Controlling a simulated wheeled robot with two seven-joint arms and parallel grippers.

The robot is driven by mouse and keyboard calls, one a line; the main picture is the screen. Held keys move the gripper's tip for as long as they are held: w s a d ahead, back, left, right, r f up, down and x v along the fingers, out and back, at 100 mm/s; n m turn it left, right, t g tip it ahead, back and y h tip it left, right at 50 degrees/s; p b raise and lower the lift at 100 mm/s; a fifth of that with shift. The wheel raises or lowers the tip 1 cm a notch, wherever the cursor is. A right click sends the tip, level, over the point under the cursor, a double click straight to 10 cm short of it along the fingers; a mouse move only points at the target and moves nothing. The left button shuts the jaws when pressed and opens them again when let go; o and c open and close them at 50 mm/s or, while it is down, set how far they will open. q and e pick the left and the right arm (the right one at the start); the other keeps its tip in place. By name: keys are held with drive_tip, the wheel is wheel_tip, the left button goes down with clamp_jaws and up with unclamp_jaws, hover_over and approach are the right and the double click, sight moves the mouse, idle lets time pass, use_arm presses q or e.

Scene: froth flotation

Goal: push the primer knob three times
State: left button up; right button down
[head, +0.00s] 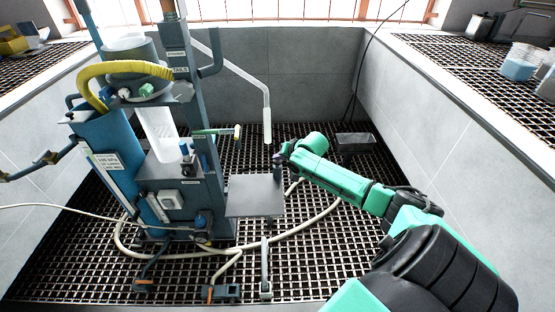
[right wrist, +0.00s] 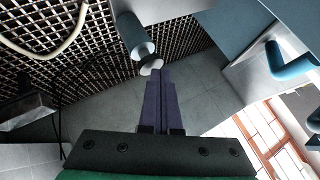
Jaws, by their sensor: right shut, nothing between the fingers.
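The flotation machine (head: 185,195) stands left of centre in the head view, a blue and grey frame with a clear cell (head: 160,130). My right gripper (head: 280,158) is at the right end of the machine's small grey shelf. In the right wrist view its dark fingers (right wrist: 157,75) are shut and empty. Just ahead of the tips is a pale round disc (right wrist: 151,67) at the end of a grey-blue cylinder (right wrist: 135,38), which looks like the primer knob. The tips overlap the disc's edge in this view; I cannot tell whether they touch. My left gripper is not in view.
The grey shelf (head: 250,197) sticks out right of the machine. A pale hose (head: 310,218) loops over the grated floor. A dark tray (head: 354,143) lies near the back wall. Grated benches (head: 455,75) flank the pit. The floor at front right is partly covered by my arm.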

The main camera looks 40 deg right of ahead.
sight(279, 163)
drive_tip(key=shift+f, duration=0.6)
drive_tip(key=shift+s+r, duration=0.1)
idle(0.5)
drive_tip(key=shift+r+p, duration=1.45)
drive_tip(key=shift+p, duration=0.05)
wheel_tip(279, 163, up, 5)
drive_tip(key=p, duration=0.5)
drive_tip(key=shift+p, duration=0.4)
